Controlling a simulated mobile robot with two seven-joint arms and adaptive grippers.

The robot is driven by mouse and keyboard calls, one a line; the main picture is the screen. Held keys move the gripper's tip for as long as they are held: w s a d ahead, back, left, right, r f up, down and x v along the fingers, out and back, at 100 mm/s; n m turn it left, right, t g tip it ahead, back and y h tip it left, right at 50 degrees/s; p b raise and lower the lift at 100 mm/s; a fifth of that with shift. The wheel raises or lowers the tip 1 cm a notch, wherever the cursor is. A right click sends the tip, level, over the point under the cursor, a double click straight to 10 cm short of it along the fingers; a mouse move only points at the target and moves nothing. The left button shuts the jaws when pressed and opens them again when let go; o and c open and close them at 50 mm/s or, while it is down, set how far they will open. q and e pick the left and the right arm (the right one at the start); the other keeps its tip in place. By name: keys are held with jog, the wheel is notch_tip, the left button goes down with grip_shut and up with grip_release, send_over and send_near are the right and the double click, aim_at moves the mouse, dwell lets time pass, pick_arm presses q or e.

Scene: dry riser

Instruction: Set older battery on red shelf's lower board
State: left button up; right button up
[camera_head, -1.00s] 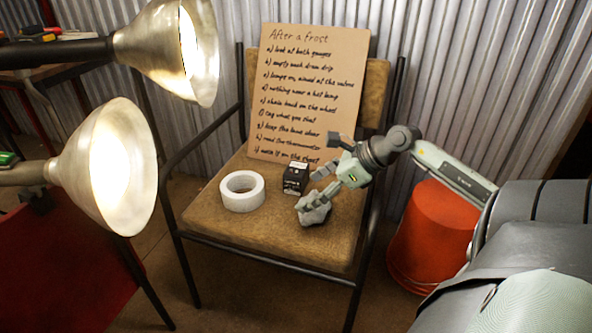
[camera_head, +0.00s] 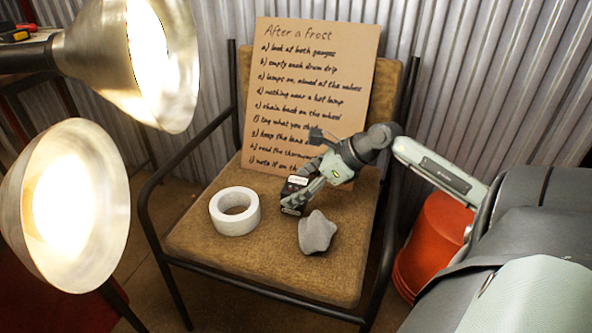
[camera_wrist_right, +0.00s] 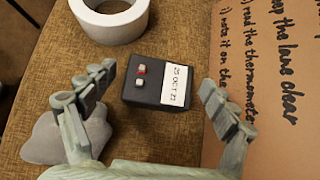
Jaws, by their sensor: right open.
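A black battery (camera_head: 294,196) with a white label stands on the brown seat of a chair (camera_head: 200,252). In the right wrist view the battery (camera_wrist_right: 157,85) shows two small terminals, one red, and the label reads "25 OCT 22". My right gripper (camera_head: 312,183) is over it. In the wrist view the open fingers of my right gripper (camera_wrist_right: 156,80) stand on either side of the battery, with a gap on both sides. A dark red surface (camera_head: 50,300) shows at the lower left, mostly behind a lamp; I cannot tell if it is the shelf. My left gripper is out of view.
A white tape roll (camera_head: 234,211) and a grey stone (camera_head: 317,233) lie on the seat near the battery. A lettered cardboard sign (camera_head: 310,70) leans on the backrest. Two lit lamps (camera_head: 160,60) (camera_head: 70,220) stand at the left. An orange bucket (camera_head: 432,240) stands right of the chair.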

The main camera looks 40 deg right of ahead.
jog(key=b+x, duration=0.1)
jog(key=x, duration=0.3)
jog(key=c, duration=1.8)
jog(key=shift+r, duration=0.15)
jog(key=shift+c, duration=0.9)
